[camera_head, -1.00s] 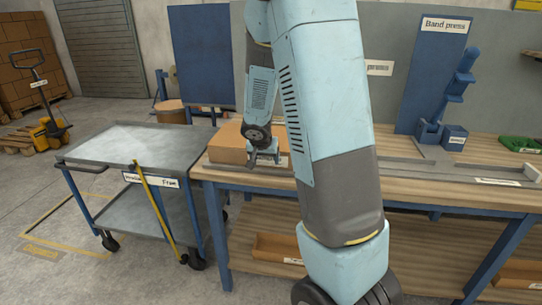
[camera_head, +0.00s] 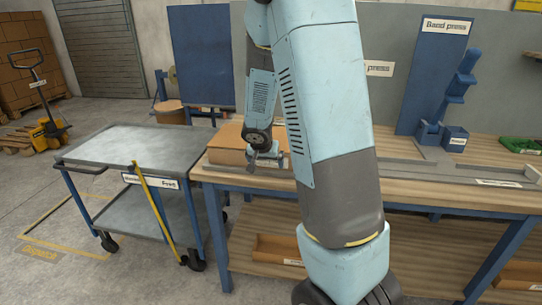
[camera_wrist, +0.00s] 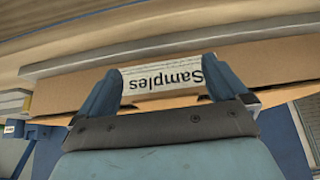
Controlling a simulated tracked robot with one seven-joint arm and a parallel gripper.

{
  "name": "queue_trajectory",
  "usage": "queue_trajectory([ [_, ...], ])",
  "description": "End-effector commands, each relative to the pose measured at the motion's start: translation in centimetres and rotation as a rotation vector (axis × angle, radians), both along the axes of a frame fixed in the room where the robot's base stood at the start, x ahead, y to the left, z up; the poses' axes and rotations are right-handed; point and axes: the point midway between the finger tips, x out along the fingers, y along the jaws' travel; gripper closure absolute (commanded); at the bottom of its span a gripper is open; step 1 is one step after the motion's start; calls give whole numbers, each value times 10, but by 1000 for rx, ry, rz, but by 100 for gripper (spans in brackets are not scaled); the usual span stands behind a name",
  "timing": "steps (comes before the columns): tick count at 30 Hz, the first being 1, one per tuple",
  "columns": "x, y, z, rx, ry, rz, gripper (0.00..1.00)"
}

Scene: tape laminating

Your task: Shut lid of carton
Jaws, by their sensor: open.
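The brown carton (camera_head: 227,157) sits on the left end of the workbench, partly hidden behind my arm. Its top looks flat in the head view, but I cannot tell whether the lid is fully shut. My gripper (camera_head: 266,160) is at the carton's right front. In the wrist view, the two blue fingers of my gripper (camera_wrist: 162,78) stand apart. A white "Samples" label (camera_wrist: 160,80), upside down, shows between them against the brown carton face (camera_wrist: 280,68). I cannot tell whether the fingers touch the carton.
The wooden workbench (camera_head: 420,190) carries a grey rail (camera_head: 470,174) and a blue band press (camera_head: 455,90) on the right. A grey cart (camera_head: 130,147) with a yellow bar (camera_head: 155,205) stands left of the bench. Open floor lies further left.

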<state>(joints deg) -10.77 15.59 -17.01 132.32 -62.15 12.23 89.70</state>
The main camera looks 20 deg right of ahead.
Motion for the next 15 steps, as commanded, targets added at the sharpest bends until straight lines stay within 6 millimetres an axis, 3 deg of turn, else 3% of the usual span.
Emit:
queue_trajectory([
  [15, -25, 18, 54, 1, -4, -1, 0],
])
